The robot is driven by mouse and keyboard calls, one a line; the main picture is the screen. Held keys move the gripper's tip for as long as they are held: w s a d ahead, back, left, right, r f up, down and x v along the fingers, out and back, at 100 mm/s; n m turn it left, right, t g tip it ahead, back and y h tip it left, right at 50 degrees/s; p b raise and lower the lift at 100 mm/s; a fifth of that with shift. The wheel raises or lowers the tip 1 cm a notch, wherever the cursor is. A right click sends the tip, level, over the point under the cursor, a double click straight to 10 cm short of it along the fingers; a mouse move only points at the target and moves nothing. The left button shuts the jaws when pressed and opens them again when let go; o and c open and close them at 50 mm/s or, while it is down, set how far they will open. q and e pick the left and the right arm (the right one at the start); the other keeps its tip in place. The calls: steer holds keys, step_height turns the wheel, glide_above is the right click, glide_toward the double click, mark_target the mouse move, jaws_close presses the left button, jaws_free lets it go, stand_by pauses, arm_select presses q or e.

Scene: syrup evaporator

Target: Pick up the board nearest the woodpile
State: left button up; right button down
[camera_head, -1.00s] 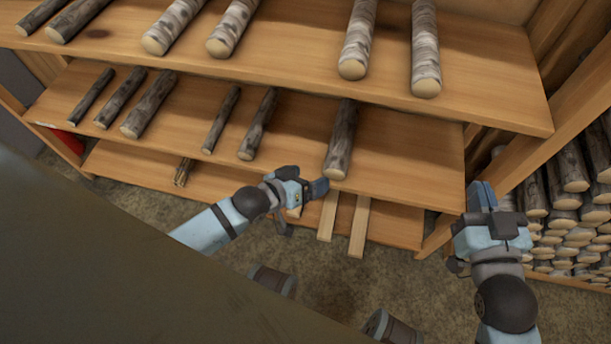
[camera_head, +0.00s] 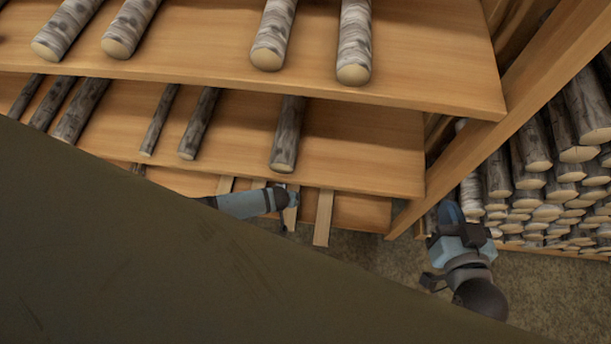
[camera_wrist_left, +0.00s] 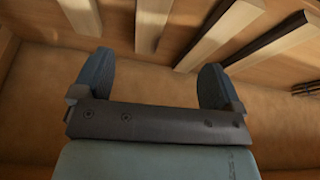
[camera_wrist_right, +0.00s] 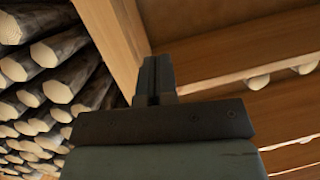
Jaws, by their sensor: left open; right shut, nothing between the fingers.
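The board nearest the woodpile (camera_head: 323,218) is a pale, narrow plank sticking out from the lowest shelf, the rightmost of the planks there. The woodpile (camera_head: 540,190) is at the right, behind a post. My left gripper (camera_head: 292,198) is just left of that board in the head view, partly hidden. In the left wrist view it (camera_wrist_left: 155,80) is open and empty, with several planks beyond its fingers; the leftmost plank (camera_wrist_left: 82,15) appears to be the one nearest the woodpile. My right gripper (camera_head: 450,213) is shut and empty near the post; its closed fingers show in the right wrist view (camera_wrist_right: 153,75).
Two higher shelves (camera_head: 400,82) with logs overhang the lowest shelf (camera_head: 362,213). The post (camera_head: 520,112) separates the shelves from the woodpile. A dark flat surface (camera_head: 150,260) covers the lower left of the head view. Bare floor (camera_head: 400,262) shows below the shelves.

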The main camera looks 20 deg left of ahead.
arm_select(q)
steer(key=shift+m, duration=0.3)
steer(key=b+x, duration=0.2)
steer(key=x, duration=0.1)
steer(key=b+x, duration=0.2)
steer(key=x, duration=0.2)
steer(key=w+b+x, duration=0.1)
steer(key=b+x, duration=0.1)
steer(key=x, duration=0.1)
steer(key=shift+d, duration=0.2)
arm_select(e)
steer(key=a+r+t+y, duration=0.3)
steer(key=r+t+y, duration=0.1)
steer(key=r, duration=0.4)
arm_select(q)
steer(key=shift+w+f, duration=0.1)
steer(key=shift+f, duration=0.2)
steer(key=b+x, duration=0.4)
steer(key=shift+w+d+f, duration=0.1)
steer(key=shift+w+d, duration=0.1)
steer(key=shift+d, duration=0.05)
steer(key=shift+w+f, duration=0.15)
arm_select(e)
step_height(320, 180, down, 7)
steer(key=w+g, duration=0.1)
steer(key=g, duration=0.1)
steer(key=shift+a+r+n, duration=0.2)
steer(key=shift+a+n, duration=0.1)
steer(key=shift+a, duration=0.15)
